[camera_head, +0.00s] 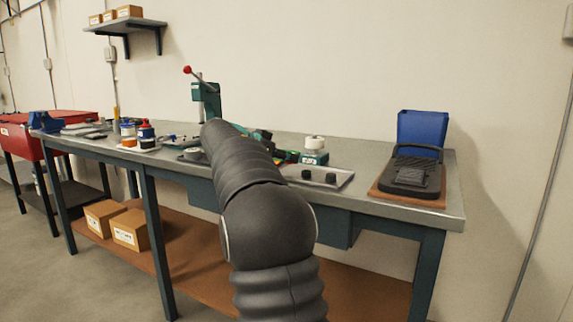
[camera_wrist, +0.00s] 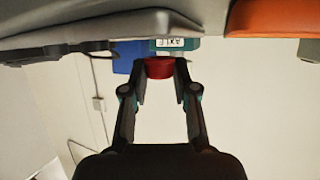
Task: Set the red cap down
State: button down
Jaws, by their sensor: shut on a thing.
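The red cap (camera_wrist: 160,67) is between the fingertips of my gripper (camera_wrist: 161,78) in the wrist view. The two dark fingers are shut on its sides. Past the cap there is a teal box with a white label (camera_wrist: 172,43), and the cap overlaps its edge in the picture. I cannot tell whether the cap touches anything besides the fingers. In the head view my own arm hides the gripper and the cap.
The grey workbench (camera_head: 390,207) holds a green press (camera_head: 207,100) with a red knob, a tray (camera_head: 335,179) with dark round parts, a white roll on a green box (camera_head: 314,157), and a blue bin (camera_head: 421,129). Bottles (camera_head: 146,130) stand left. An orange thing (camera_wrist: 270,18) shows in the wrist view.

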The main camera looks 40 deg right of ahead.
jog(key=shift+f, duration=1.05)
jog(key=shift+f, duration=0.2)
jog(key=c, duration=1.2)
grip_release()
jog(key=shift+r, duration=0.1)
jog(key=shift+r, duration=0.15)
jog(key=b+v, duration=0.1)
jog(key=v, duration=1.1)
jog(key=shift+s, duration=0.1)
